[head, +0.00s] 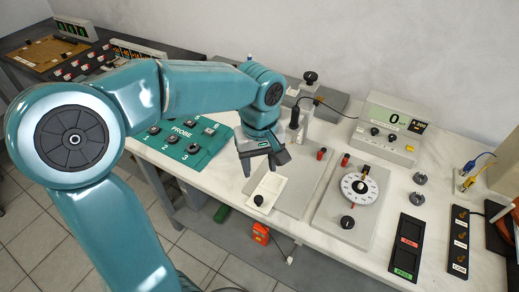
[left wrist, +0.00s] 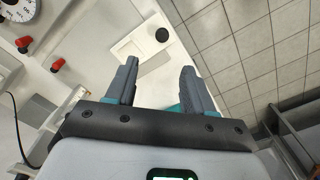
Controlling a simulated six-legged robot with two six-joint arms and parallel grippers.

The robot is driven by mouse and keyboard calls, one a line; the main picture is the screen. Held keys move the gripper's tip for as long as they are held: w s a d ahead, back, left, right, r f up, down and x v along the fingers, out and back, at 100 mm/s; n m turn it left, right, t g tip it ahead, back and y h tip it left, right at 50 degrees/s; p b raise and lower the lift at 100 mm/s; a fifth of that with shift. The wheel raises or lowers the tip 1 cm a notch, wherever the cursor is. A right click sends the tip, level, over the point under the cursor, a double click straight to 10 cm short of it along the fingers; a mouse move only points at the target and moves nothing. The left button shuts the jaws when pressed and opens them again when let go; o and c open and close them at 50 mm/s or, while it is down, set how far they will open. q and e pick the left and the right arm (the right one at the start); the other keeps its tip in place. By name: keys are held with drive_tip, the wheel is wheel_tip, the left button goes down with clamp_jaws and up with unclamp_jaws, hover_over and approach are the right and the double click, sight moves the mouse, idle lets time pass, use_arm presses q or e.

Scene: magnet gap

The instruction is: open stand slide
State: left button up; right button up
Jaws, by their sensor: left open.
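A pale tray-like slide (head: 268,187) with a black knob (head: 258,200) lies at the front edge of the bench, beside a flat grey stand plate (head: 302,185). In the left wrist view the slide (left wrist: 128,46) and its knob (left wrist: 162,34) show beyond the fingertips. My left gripper (head: 262,168) is above the back part of the slide, fingers pointing down. Its jaws (left wrist: 160,68) are apart with nothing between them. The knob is clear of both fingers. My left arm hides part of the bench behind. My right gripper is not in view.
A dial plate (head: 345,205) and red knobs stand right of the grey plate. A teal PROBE board (head: 185,150) lies to the left, and a meter (head: 390,128) stands behind. An orange device (head: 261,233) hangs below the front edge, over tiled floor (left wrist: 265,45).

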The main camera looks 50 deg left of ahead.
use_arm(q)
drive_tip(key=shift+r, duration=2)
drive_tip(key=shift+s, duration=0.1)
